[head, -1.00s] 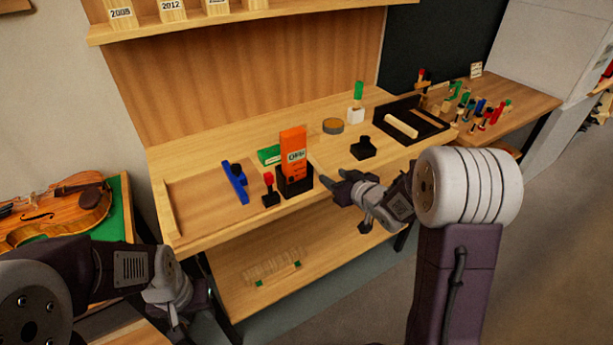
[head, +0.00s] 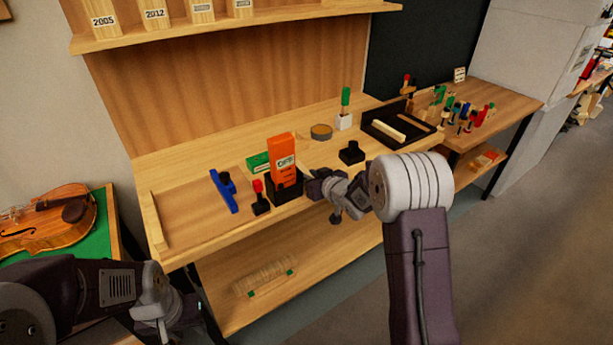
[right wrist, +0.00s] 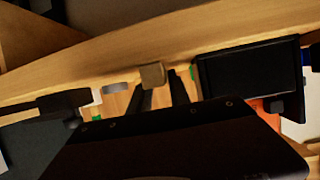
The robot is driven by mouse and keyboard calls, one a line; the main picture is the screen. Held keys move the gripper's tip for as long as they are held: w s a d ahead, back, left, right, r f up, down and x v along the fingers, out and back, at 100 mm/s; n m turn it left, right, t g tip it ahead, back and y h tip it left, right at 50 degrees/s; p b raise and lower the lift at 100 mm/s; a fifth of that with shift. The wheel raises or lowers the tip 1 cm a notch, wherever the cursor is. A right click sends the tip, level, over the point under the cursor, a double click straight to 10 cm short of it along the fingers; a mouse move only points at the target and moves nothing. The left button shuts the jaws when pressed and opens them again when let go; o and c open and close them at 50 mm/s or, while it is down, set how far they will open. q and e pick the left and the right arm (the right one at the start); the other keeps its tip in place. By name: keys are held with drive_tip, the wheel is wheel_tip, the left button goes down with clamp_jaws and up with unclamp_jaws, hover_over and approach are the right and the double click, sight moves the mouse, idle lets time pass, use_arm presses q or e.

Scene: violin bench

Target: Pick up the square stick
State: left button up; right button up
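In the right wrist view a small tan wooden piece with a square face (right wrist: 152,75) shows just past my right fingertips, nearer the left-hand finger. It looks like the end of the square stick; its length is hidden. My right gripper (right wrist: 160,90) has its fingers apart with no visible grip on it. In the head view my right gripper (head: 314,184) is at the bench's front edge, just right of the orange box; its fingertips are hard to make out. My left gripper (head: 180,322) hangs low at the lower left, its fingers unclear.
The orange box (head: 282,152) stands in a black holder (head: 287,192) close left of my right gripper. A black block (head: 352,153) and a round tin (head: 321,132) are behind. A black tray (head: 420,128) holds a pale stick. A violin (head: 50,220) lies left.

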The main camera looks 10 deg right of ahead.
clamp_jaws()
drive_tip(key=shift+r, duration=0.15)
wheel_tip(320, 180, up, 4)
drive_tip(key=shift+w+f+p, duration=0.1)
drive_tip(key=shift+p, duration=0.75)
drive_tip(key=s+d+r+p, duration=0.3)
drive_tip(key=d+r, duration=0.4)
drive_tip(key=d, duration=0.4)
drive_tip(key=shift+p, duration=0.8)
